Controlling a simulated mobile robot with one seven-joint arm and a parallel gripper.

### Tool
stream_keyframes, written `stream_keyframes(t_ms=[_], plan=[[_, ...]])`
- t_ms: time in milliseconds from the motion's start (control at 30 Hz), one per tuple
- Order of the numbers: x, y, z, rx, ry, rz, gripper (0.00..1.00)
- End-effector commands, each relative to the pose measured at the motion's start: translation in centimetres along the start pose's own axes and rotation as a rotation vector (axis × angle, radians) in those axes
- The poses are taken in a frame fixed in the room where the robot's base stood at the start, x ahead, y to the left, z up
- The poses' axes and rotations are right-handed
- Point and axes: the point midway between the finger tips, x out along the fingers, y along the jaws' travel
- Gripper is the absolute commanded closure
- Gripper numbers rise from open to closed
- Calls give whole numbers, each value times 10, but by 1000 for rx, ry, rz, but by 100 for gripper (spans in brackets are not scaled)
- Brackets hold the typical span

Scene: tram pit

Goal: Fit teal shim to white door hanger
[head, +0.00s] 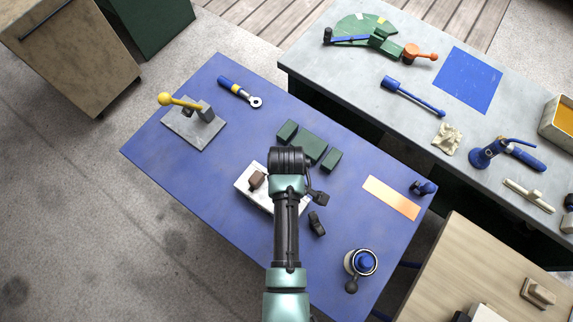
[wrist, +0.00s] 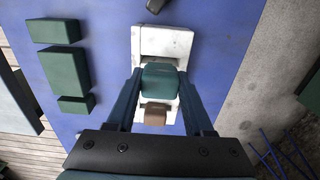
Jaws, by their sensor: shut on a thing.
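The teal shim (wrist: 161,77) is between the fingertips of my gripper (wrist: 159,88) in the wrist view, and the fingers are shut on it. The white door hanger (wrist: 166,42) lies on the blue table behind the shim; it also shows in the head view (head: 243,186), partly covered by my arm. The shim is in line with the middle of the hanger. I cannot tell whether it touches the hanger or is just above it. A brown block (wrist: 154,114) is on the hanger's near part in the wrist view. In the head view the shim is hidden under my wrist.
Several dark green blocks (head: 312,146) stand just beyond the hanger on the blue table (head: 185,115). A black piece (head: 317,224) lies right of it. A yellow-handled clamp (head: 194,125), a wrench (head: 240,92) and a copper strip (head: 391,197) lie farther off.

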Motion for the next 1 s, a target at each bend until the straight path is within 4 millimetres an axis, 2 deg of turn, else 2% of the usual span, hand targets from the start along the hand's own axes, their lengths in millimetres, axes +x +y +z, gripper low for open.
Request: stream_keyframes(t_ms=[1000], plan=[[29,0,0,0,0,0,100]])
